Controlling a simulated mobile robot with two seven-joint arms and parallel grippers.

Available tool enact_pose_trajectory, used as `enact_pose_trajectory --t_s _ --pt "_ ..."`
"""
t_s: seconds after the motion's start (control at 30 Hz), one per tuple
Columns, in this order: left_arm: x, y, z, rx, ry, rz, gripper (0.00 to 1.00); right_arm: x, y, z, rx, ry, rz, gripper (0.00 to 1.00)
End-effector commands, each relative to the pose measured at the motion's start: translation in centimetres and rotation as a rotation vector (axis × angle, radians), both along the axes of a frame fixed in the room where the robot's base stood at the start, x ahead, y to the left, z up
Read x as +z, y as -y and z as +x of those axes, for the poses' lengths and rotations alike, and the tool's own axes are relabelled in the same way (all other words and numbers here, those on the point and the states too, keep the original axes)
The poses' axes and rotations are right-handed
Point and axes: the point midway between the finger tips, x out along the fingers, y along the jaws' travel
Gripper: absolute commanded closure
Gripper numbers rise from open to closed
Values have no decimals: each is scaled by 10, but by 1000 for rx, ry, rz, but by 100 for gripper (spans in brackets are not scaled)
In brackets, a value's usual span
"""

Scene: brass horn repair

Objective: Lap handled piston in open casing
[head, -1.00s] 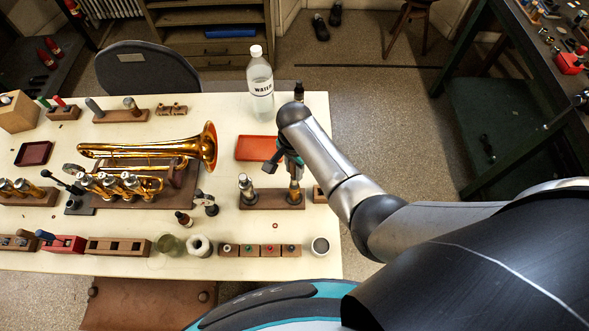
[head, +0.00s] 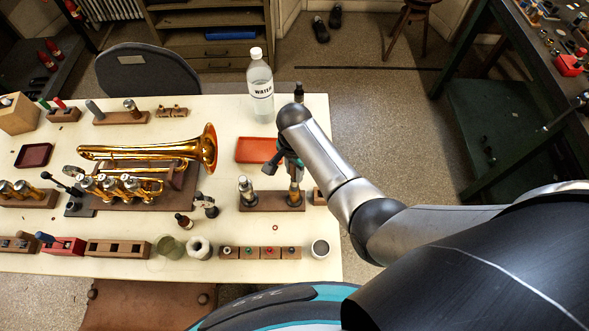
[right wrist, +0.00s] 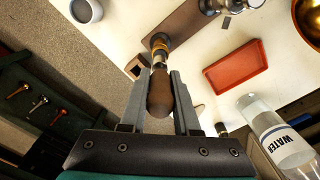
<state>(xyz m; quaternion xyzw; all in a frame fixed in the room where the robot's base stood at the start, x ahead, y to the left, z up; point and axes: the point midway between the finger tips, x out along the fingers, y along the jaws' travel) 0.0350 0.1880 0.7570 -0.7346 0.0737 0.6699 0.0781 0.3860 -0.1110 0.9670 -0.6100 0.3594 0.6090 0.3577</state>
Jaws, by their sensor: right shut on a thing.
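My right gripper (head: 291,171) is above the right end of a wooden block (head: 271,201). In the right wrist view it (right wrist: 158,82) is shut on a brown wooden handle (right wrist: 160,98). Below the handle, a brass-coloured cylinder (right wrist: 160,43) stands at the end of the block; it also shows in the head view (head: 294,193). I cannot tell how deep the piston sits or where piston and casing meet. A silver valve part (head: 246,189) stands upright at the block's left end. My left gripper is not in view.
A red tray (head: 257,150) and a water bottle (head: 260,88) stand behind the block. A brass horn (head: 150,150) lies to the left. The table's right edge is close.

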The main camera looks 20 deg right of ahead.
Motion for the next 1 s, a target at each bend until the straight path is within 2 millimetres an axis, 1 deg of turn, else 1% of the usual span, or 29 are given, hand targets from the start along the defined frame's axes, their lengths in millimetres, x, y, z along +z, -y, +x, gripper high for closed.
enact_pose_trajectory --t_s 0.33,1.0 --pt "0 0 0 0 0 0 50 3 0 0 0 2 1 100" --pt "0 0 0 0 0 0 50 43 0 1 0 2 1 100"
